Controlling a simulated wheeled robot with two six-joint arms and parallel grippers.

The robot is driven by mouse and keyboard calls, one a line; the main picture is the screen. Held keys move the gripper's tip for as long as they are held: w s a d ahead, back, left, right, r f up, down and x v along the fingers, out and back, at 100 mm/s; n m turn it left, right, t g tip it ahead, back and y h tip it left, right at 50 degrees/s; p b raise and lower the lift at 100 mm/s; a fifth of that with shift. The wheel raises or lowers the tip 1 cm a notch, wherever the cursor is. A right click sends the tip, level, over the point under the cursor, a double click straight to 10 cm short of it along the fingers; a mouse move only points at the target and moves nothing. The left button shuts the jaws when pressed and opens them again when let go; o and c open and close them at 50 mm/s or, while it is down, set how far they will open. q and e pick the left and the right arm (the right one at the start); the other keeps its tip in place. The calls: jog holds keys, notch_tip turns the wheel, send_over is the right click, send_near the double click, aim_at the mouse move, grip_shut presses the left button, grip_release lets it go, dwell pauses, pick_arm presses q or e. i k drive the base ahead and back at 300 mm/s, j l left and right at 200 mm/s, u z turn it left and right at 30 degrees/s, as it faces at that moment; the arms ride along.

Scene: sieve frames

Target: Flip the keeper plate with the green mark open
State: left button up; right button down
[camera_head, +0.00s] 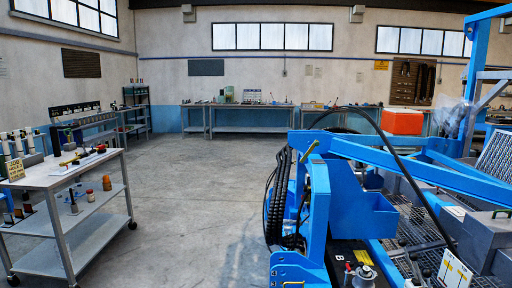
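I cannot make out a keeper plate with a green mark in this view. A large blue metal frame (319,205) with black hoses fills the lower right, and a small yellowish handle-like piece (309,150) sits at its upper end. Small parts low on the frame are too small to tell apart. Neither of my grippers shows in the head view.
A grey wheeled cart (84,235) with bottles and tools stands at the left. Workbenches (247,130) line the back wall. An orange box (402,121) is at the back right. The concrete floor (195,195) between cart and frame is clear.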

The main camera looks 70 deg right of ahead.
aim_at(316, 143)
jog(key=i+z, duration=0.3)
jog(key=i, duration=0.15)
jog(key=i+j+z, duration=0.15)
jog(key=i+z, duration=0.15)
jog(key=i, duration=0.15)
jog(key=i+j+z, duration=0.3)
jog(key=i, duration=0.15)
jog(key=i+l+z, duration=0.2)
jog(key=z, duration=0.2)
jog(key=i+l+z, duration=0.1)
jog(key=i+z, duration=0.5)
jog(key=z, duration=0.25)
jog(key=i+z, duration=0.25)
jog(key=z, duration=0.15)
jog(key=i+j+z, duration=0.15)
jog(key=i+z, duration=0.6)
